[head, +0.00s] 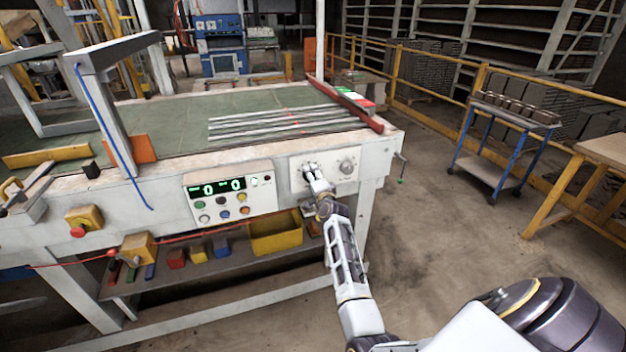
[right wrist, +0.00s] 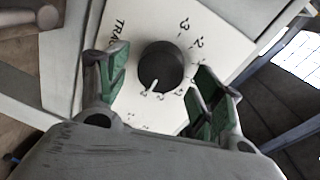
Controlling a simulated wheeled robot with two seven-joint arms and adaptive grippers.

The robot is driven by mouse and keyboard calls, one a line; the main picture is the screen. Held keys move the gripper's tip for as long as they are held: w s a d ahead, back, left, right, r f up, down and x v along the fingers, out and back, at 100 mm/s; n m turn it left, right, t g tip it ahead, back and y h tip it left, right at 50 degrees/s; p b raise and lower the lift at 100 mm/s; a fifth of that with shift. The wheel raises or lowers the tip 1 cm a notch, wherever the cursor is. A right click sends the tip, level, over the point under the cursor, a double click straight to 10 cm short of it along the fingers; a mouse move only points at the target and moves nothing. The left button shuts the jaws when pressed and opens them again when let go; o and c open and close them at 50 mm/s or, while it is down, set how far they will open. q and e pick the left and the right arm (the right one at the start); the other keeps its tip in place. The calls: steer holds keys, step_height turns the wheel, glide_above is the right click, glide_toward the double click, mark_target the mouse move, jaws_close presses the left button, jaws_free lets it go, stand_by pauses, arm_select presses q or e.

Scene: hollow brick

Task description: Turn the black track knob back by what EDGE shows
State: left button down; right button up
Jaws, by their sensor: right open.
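The black track knob (right wrist: 161,66) shows in the right wrist view on a white plate (right wrist: 205,25) with numbers around it and lettering starting "TRA". Its white pointer mark points towards the lower left in that view. My right gripper (right wrist: 159,74) is open, with its green-padded fingers on either side of the knob; I cannot tell whether they touch it. In the head view my right gripper (head: 312,172) is at the white panel (head: 325,180) and hides the knob. The green display (head: 216,187) reads 0 in both windows; its labels are too small to read. My left gripper is out of view.
A grey knob (head: 347,167) sits right of my gripper on the same panel. Coloured buttons (head: 222,214) are below the display. A yellow bin (head: 276,235) stands on the shelf below. Grey strips (head: 270,125) and a red bar (head: 345,103) lie on the green bench top.

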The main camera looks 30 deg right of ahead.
steer(key=v, duration=0.7)
stand_by(0.4)
steer(key=shift+s+r, duration=0.1)
steer(key=shift+s, duration=0.05)
stand_by(0.4)
